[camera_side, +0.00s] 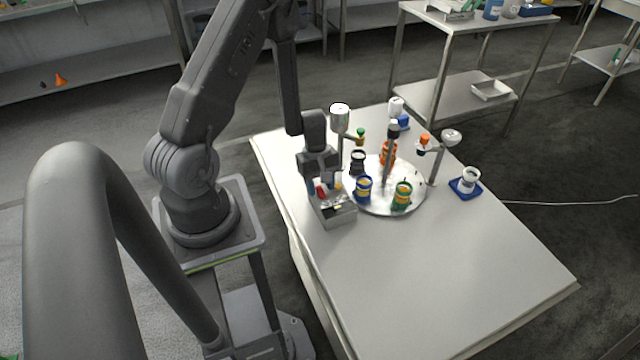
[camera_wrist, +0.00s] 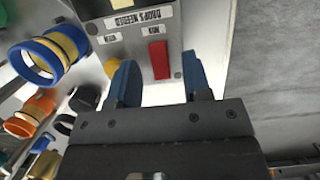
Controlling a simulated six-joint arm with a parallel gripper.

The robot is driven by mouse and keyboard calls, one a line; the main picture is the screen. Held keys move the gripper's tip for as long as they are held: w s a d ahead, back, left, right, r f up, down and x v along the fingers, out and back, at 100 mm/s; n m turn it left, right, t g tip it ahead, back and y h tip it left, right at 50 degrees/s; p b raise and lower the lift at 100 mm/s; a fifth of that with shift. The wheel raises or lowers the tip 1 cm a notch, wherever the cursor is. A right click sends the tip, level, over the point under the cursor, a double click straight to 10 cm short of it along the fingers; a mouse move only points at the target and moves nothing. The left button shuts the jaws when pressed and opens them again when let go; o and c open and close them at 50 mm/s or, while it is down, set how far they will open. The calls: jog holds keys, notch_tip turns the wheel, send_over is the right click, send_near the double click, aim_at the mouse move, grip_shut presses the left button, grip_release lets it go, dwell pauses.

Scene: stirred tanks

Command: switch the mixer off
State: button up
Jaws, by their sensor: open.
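The grey control box (camera_side: 338,215) stands on the table at the near left of the round plate. In the wrist view its panel (camera_wrist: 120,45) bears a "DROPS NEEDED" label and two small labels, one reading "MIX". A red switch (camera_wrist: 158,60) sits below the MIX label, and a yellow button (camera_wrist: 112,67) is to its left. My gripper (camera_wrist: 159,66) is open, with one blue finger on each side of the red switch in the picture. I cannot tell whether a finger touches it. In the side view my gripper (camera_side: 324,184) is just above the box and partly hides it.
The round plate (camera_side: 375,203) carries a blue cup (camera_side: 363,190), a green cup (camera_side: 402,197), an orange cup (camera_side: 388,153) and a dark cup (camera_side: 357,161). Upright dispensers (camera_side: 340,118) stand around it. A white cup (camera_side: 470,176) is at right. The table's front is clear.

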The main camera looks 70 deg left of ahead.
jog(key=shift+w+a+r, duration=0.1)
jog(key=shift+a+r, duration=0.1)
jog(key=shift+r, duration=0.4)
jog(key=v, duration=1.2)
jog(key=shift+r, duration=0.3)
jog(key=s+d+r+m+t+y, duration=0.1)
jog(key=s+d+r+m, duration=0.3)
jog(key=d+r+m, duration=0.5)
jog(key=s+d+r+m+t+y, duration=0.1)
jog(key=s+d+r+m+t, duration=0.3)
jog(key=d+r+m, duration=0.5)
notch_tip(320, 180, up, 3)
jog(key=shift+d+f+t+y, duration=0.1)
jog(key=shift+d+t+y, duration=0.2)
jog(key=shift+d, duration=0.35)
jog(key=shift+s, duration=0.1)
